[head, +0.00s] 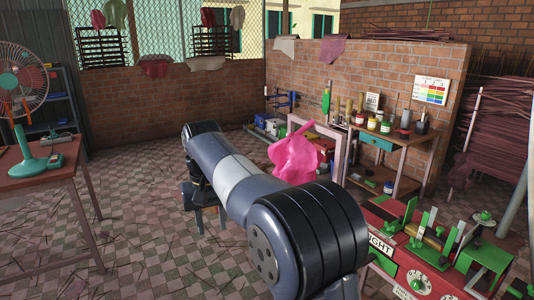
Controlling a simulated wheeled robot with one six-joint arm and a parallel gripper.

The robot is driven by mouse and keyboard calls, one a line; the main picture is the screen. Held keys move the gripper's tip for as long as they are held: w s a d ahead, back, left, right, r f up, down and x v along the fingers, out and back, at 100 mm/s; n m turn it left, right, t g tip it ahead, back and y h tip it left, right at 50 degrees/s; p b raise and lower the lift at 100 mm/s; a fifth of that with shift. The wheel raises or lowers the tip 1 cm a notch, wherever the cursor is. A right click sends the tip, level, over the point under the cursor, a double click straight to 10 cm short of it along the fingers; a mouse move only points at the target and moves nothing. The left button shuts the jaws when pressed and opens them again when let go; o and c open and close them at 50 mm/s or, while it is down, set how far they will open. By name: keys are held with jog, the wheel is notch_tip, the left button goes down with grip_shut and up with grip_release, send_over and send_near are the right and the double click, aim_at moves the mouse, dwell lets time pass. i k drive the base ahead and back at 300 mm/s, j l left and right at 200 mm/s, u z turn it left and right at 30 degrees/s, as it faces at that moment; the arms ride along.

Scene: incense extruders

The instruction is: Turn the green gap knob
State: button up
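A red machine (388,248) with green parts stands at the lower right, and a partly covered label on its front reads "IGHT". A small round green knob (484,217) sits on top near its right end. White round dials (419,282) with green centres are on its front face. I cannot tell which of these green parts is the gap knob. My arm crosses the middle of the view and hides the machine's left end.
A wooden workbench (402,143) with jars and tools stands behind the machine, by a brick wall. A pink cloth (295,155) shows behind my arm. A table (40,177) with a fan (22,82) is at the left.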

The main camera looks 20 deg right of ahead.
aim_at(485, 216)
jog(key=i+z, duration=0.2)
jog(key=z, duration=0.25)
jog(key=i+z, duration=0.2)
jog(key=z, duration=0.2)
jog(key=i+j+z, duration=0.1)
jog(key=z, duration=0.35)
jog(key=i+j+z, duration=0.15)
jog(key=z, duration=0.25)
jog(key=i+z, duration=0.25)
jog(key=z, duration=0.15)
jog(key=i+j+z, duration=0.2)
jog(key=z, duration=0.2)
jog(key=i+j+z, duration=0.2)
jog(key=z, duration=0.15)
jog(key=i+j+z, duration=0.15)
jog(key=z, duration=0.25)
jog(key=j, duration=0.1)
